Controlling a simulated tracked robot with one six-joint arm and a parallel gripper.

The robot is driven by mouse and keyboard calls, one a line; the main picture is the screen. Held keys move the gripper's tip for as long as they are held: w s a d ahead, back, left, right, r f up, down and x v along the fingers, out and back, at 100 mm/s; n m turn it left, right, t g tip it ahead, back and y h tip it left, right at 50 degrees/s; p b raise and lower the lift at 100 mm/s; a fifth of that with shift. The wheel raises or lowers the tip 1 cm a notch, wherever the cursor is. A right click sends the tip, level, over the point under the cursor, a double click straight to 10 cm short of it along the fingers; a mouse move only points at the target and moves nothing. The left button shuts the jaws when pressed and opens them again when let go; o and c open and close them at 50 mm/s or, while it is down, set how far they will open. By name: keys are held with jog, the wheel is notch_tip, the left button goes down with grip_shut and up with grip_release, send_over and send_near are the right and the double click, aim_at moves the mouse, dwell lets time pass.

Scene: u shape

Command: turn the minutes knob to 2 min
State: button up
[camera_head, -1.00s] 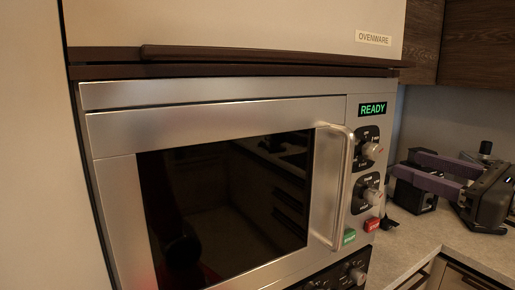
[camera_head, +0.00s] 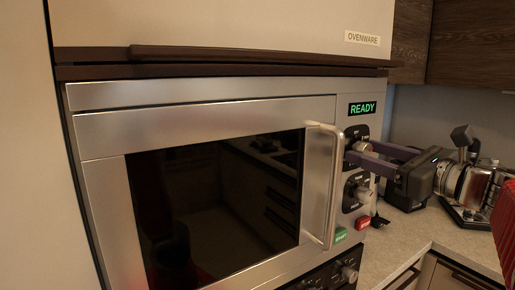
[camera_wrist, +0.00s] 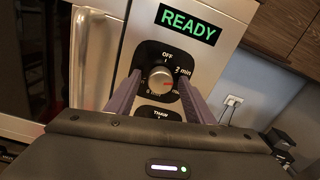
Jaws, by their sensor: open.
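The minutes knob (camera_wrist: 160,78) is a round silver knob on a black plate in the wrist view, with "OFF" above it and "2 min" at its upper right. A small red mark shows on the knob; I cannot tell its exact setting. In the head view the knob (camera_head: 361,146) is the upper of two on the microwave panel, partly hidden by my fingers. My gripper (camera_head: 362,152) is open, its two purple fingers on either side of the knob. Contact cannot be told.
The green display (camera_head: 362,108) reads READY above the knob. A lower knob (camera_head: 361,193), a green button (camera_head: 340,235) and a red button (camera_head: 363,222) sit below. The microwave door handle (camera_head: 323,185) stands out just left of the panel. Counter (camera_head: 415,237) lies at right.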

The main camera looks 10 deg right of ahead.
jog(key=shift+c, duration=0.2)
jog(key=c, duration=1)
jog(key=shift+n, duration=1)
jog(key=o, duration=1)
jog(key=shift+o, duration=0.2)
